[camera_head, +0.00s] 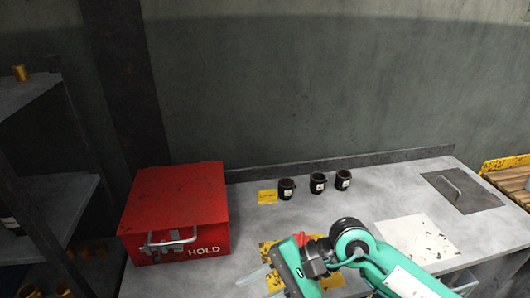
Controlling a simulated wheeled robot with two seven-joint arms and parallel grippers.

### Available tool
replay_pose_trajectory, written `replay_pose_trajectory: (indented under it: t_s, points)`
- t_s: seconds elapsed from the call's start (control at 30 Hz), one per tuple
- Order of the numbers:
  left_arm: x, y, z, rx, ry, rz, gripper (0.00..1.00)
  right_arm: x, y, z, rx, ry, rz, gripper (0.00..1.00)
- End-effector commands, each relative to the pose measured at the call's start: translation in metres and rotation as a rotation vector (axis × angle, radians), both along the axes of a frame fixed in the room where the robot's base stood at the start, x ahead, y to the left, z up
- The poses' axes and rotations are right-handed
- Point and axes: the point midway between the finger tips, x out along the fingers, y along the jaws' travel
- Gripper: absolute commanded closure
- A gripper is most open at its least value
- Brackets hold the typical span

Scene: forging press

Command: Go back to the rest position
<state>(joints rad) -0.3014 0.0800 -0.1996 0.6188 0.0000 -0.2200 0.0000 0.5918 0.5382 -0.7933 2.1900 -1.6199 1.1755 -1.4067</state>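My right arm comes in from the lower right, green with black joints. Its gripper (254,274) is over the front part of the grey worktop (365,215), to the right of the red box. A pale finger points left. The frame does not show clearly whether the fingers are apart, and I see nothing held between them. My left gripper is not in view.
A red box marked HOLD (178,208) stands at the worktop's left. A white sheet (418,238) and a metal plate with a handle (461,191) lie at right. Shelves (45,205) stand far left.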

Motion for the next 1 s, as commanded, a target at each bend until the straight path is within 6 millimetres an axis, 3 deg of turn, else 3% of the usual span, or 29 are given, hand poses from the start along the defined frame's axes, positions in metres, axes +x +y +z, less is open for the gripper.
replay_pose_trajectory:
  t_s: [0.1, 0.23, 0.4, 0.5, 0.67, 0.77, 0.9, 0.93, 1.0]
  points:
    - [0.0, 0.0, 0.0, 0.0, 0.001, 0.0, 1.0, -0.012, 0.02, 0.041, 0.269, 0.25, -0.101, 0.66]
    - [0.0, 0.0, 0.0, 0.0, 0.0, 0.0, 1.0, -0.007, 0.022, 0.087, 0.55, 0.554, -0.217, 0.66]
    - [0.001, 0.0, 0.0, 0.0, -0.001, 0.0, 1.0, 0.021, -0.006, 0.13, 0.895, 0.985, -0.367, 0.66]
    - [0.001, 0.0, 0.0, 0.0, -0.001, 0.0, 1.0, 0.045, -0.034, 0.139, 1.09, 1.249, -0.452, 0.66]
    - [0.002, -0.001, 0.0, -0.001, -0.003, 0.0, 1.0, 0.082, -0.089, 0.122, 1.396, 1.68, -0.588, 0.66]
    - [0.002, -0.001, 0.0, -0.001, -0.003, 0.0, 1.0, 0.099, -0.125, 0.092, 1.589, 1.947, -0.674, 0.66]
    - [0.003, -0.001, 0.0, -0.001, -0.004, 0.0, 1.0, 0.107, -0.172, 0.032, 1.866, 2.306, -0.796, 0.66]
    - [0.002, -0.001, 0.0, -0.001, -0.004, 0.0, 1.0, 0.105, -0.181, 0.016, -1.891, -2.336, 0.808, 0.66]
    - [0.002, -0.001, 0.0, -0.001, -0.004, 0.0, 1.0, 0.097, -0.2, -0.02, -1.759, -2.153, 0.754, 0.66]
